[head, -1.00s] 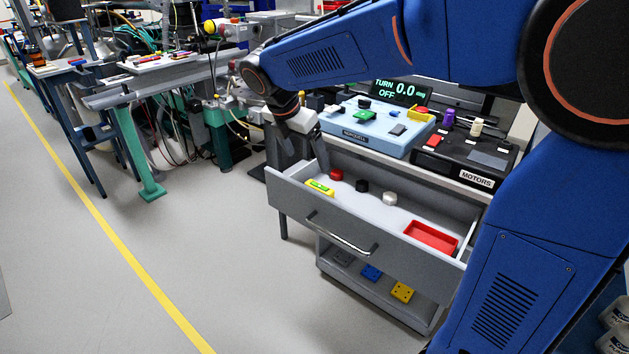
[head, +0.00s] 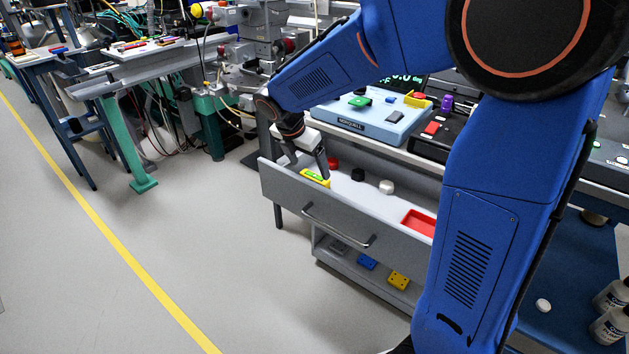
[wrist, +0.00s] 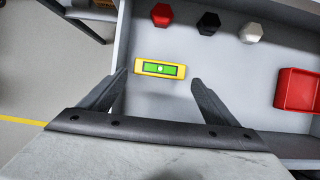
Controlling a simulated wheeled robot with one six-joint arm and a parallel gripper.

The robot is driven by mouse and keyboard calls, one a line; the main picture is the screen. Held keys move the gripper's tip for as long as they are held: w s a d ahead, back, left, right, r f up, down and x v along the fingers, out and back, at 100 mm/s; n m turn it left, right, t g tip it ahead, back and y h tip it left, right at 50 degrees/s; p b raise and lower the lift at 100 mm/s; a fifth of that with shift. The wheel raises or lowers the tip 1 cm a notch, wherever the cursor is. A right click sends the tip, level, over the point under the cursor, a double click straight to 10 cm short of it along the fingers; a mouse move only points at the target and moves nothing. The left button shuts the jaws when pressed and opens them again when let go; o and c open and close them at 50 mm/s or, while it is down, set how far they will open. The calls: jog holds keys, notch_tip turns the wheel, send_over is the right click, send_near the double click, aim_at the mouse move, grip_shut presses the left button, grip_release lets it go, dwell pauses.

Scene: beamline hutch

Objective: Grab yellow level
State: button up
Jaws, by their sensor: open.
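The yellow level (head: 315,177), a small bar with a green window, lies in the open drawer (head: 335,215) near its left end. In the wrist view the level (wrist: 160,69) lies nearly crosswise, just beyond and between my fingertips. My gripper (wrist: 158,80) is open and empty, with one finger to each side of the level's near edge. In the head view my gripper (head: 308,168) is low over the drawer's left end, close to the level. Whether the fingers touch the level cannot be told.
In the drawer, a red knob (wrist: 162,14), a black knob (wrist: 209,23) and a white knob (wrist: 251,32) stand in a row behind the level. A red tray (wrist: 299,90) lies to the right. The drawer's front wall and handle (head: 340,230) are close to the gripper.

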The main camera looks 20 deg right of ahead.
aim_at(314, 176)
jog(key=shift+x, duration=2.9)
jog(key=c, duration=0.8)
